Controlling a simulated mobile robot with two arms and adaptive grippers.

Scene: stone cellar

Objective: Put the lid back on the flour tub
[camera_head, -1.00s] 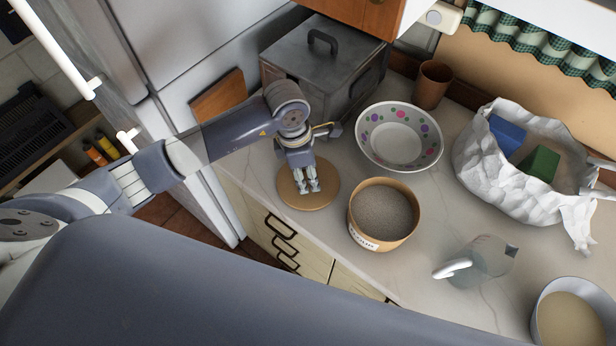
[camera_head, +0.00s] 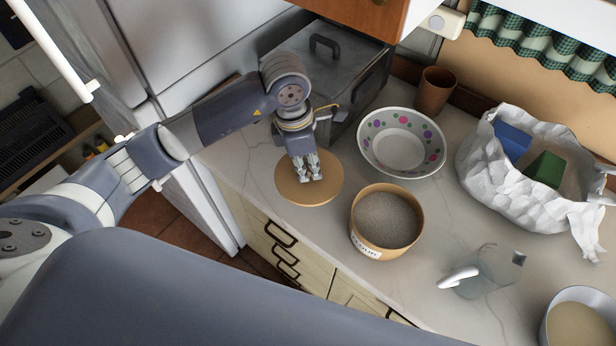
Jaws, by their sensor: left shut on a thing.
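The flour tub (camera_head: 366,244) stands open on the counter, tan with a white label on its front. Greyish flour (camera_head: 386,218) shows inside it. The round tan lid (camera_head: 291,192) is left of the tub, a short gap from its rim, and looks roughly level. My left gripper (camera_head: 308,178) points down and is shut on the lid near its middle; the fingers hide the grip point. The lid seems to be a little above the counter, but its height is hard to tell. My right gripper is not in view.
A spotted bowl (camera_head: 373,160) stands behind the tub and a grey metal box (camera_head: 310,68) behind the lid.

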